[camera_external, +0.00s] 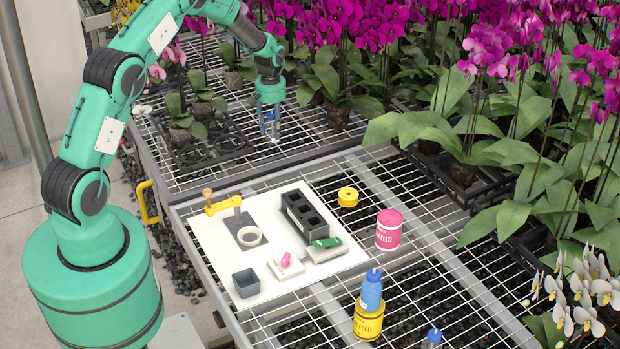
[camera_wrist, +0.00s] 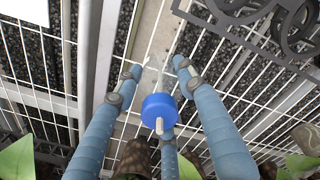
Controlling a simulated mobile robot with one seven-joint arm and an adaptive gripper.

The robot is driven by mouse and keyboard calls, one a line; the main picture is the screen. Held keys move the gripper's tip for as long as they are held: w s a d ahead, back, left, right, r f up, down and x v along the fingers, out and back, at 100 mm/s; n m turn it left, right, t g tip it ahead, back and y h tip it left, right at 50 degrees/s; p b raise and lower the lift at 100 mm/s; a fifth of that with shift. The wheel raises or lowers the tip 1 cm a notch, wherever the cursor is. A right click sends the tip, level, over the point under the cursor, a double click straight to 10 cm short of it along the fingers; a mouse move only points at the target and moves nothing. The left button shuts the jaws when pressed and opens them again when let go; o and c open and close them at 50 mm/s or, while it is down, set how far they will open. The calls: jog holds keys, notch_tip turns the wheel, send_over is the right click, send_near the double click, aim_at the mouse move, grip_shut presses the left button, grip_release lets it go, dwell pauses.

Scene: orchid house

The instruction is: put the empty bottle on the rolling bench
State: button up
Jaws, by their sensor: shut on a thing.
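My gripper (camera_external: 270,112) points down over the far wire-mesh bench (camera_external: 300,140), left of the orchids. In the wrist view its blue-grey fingers (camera_wrist: 156,78) are closed around a small bottle with a blue cap (camera_wrist: 160,110) and a pale nozzle. The bottle's clear body (camera_wrist: 154,64) looks empty, with mesh showing through. In the external view the bottle (camera_external: 270,130) shows small beneath the fingers; whether its base touches the mesh I cannot tell. A nearer mesh bench (camera_external: 440,270) carries a white board.
Orchids (camera_external: 480,130) crowd the right.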

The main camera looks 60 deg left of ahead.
aim_at(271, 111)
jog(key=shift+f, duration=1.6)
jog(key=shift+f, duration=0.2)
jog(key=o, duration=1)
jog(key=shift+r, duration=0.2)
notch_tip(271, 111, up, 12)
jog(key=shift+p, duration=0.75)
jog(key=shift+r, duration=0.1)
